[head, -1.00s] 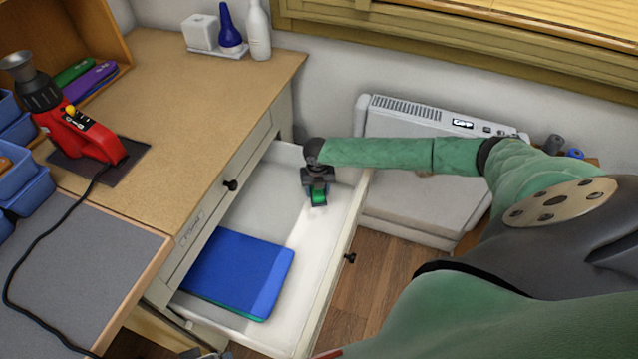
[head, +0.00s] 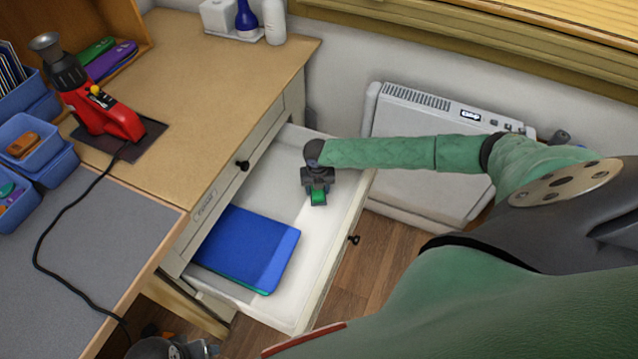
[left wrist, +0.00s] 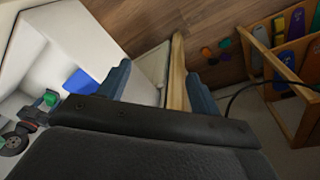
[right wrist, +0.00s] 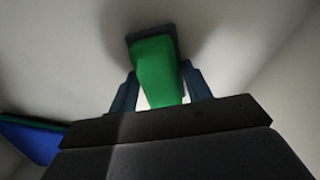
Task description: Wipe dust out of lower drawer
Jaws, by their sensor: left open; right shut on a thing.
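The lower drawer (head: 330,255) is pulled out below the desk top. Its pale floor has a greyer area toward the desk and a brighter band along the outer side; I cannot make out separate dust. My right gripper (head: 317,188) is inside the drawer, shut on a green-handled wiper (head: 318,198). In the right wrist view the wiper (right wrist: 155,72) has a dark, flat head against the drawer floor. My left gripper (left wrist: 160,85) is open and empty, over the floor beside the desk; its arm end shows at the bottom of the head view.
A blue folder (head: 245,248) lies in the near part of the drawer, over something green. The upper drawer (head: 222,192) is closed. A white heater (head: 420,130) stands by the wall. The desk top holds a red tool (head: 105,112) with a cable and blue bins (head: 40,140).

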